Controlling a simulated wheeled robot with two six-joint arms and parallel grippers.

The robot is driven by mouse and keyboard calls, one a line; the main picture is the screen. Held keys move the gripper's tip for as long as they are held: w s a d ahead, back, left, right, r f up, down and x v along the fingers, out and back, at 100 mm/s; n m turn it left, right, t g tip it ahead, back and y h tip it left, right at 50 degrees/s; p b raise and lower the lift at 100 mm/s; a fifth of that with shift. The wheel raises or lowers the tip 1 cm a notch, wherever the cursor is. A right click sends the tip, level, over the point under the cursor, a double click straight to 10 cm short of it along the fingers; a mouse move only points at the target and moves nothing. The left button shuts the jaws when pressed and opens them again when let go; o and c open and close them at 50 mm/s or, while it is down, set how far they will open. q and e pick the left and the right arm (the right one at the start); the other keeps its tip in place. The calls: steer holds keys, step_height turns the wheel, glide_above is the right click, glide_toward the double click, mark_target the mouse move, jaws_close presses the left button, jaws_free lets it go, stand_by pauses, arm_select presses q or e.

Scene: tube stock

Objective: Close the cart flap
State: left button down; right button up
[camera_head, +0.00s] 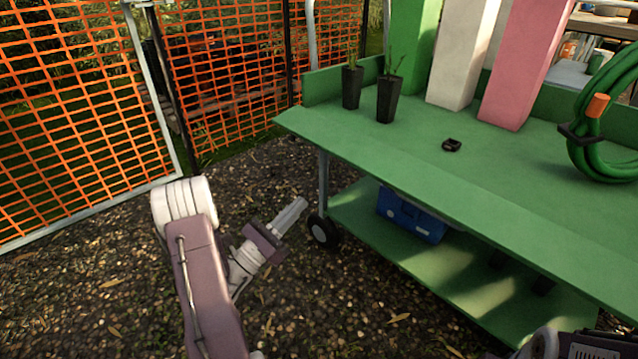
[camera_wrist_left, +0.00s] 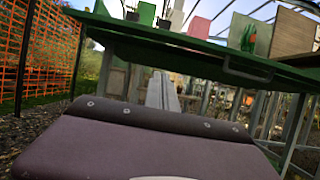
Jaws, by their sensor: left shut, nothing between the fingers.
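The green cart (camera_head: 450,195) stands at the right in the head view, with a flat top and a lower shelf. I cannot make out its flap as a separate part there. In the left wrist view, a green panel edge (camera_wrist_left: 190,42) with a dark handle (camera_wrist_left: 246,70) crosses above my fingers; I cannot tell whether this is the flap. My left gripper (camera_head: 291,213) is shut and empty, low beside the cart's left end, near its wheel, apart from the cart. Its fingers also show in the left wrist view (camera_wrist_left: 162,92). My right gripper's fingers are out of view.
Two dark plant pots (camera_head: 388,100), tall green, white and pink blocks (camera_head: 525,65), a small black item (camera_head: 452,145) and a green hose (camera_head: 585,150) are on the cart top. A blue box (camera_head: 410,218) sits below. Orange mesh fencing (camera_head: 75,120) borders open gravel.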

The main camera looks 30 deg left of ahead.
arm_select(q)
steer(key=w+d+r+p, duration=0.3)
steer(key=w+r+p, duration=0.5)
steer(key=p, duration=0.2)
steer(key=shift+r+p, duration=0.1)
steer(key=shift+p, duration=0.25)
